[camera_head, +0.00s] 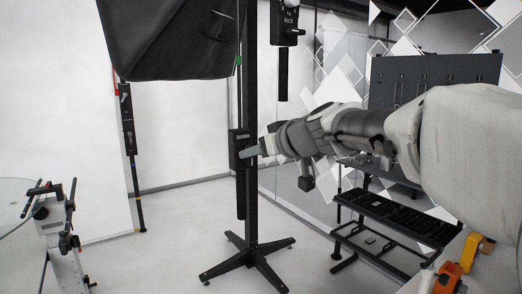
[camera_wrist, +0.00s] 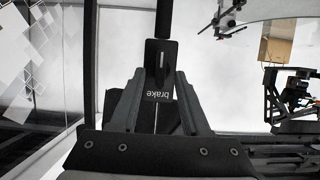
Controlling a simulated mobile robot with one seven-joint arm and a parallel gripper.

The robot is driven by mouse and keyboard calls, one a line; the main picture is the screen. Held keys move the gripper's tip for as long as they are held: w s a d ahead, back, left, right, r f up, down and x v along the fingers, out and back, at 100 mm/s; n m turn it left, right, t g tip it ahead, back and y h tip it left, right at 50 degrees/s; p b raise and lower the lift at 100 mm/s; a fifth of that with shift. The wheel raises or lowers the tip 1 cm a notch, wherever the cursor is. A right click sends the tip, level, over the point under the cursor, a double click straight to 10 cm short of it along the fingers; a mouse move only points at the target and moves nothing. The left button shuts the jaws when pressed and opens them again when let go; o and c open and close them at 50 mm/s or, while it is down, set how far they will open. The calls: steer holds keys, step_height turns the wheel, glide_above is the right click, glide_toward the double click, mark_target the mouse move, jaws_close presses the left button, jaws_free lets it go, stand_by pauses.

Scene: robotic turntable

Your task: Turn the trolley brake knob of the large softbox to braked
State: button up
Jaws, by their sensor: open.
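The large softbox (camera_head: 170,38) is a black hood at the top left of the head view, by a black stand post (camera_head: 251,200). A dark brake box (camera_head: 238,137) is on the post at mid height. In the wrist view the brake panel (camera_wrist: 158,96) carries the word "brake", upside down. A dark part with a short pale line (camera_wrist: 162,57), perhaps the knob, lies at the fingertips; I cannot tell its setting. My gripper (camera_head: 254,151) reaches the box from the right. In the wrist view my gripper (camera_wrist: 160,76) is open, with fingers either side of the panel; contact is unclear.
The stand's crossed feet (camera_head: 247,262) spread over the floor. Another black box (camera_head: 287,22) hangs above my arm. A dark rack (camera_head: 395,215) stands at the right, and a pale device (camera_head: 62,235) at the lower left. The floor left of the stand is clear.

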steer(key=shift+x, duration=0.8)
steer(key=shift+c, duration=0.2)
jaws_close()
steer(key=shift+f+b, duration=0.15)
steer(key=shift+b, duration=0.15)
steer(key=m+y+b, duration=0.2)
steer(key=m+b, duration=0.2)
steer(key=m+y+b, duration=0.3)
steer(key=m+b, duration=0.1)
steer(key=m, duration=0.1)
steer(key=d+f+m+g+y+b, duration=0.1)
steer(key=m+y+b, duration=0.1)
steer(key=m+b, duration=0.2)
steer(key=shift+w+y+b, duration=0.3)
steer(key=shift+b, duration=0.3)
steer(key=shift+m, duration=0.4)
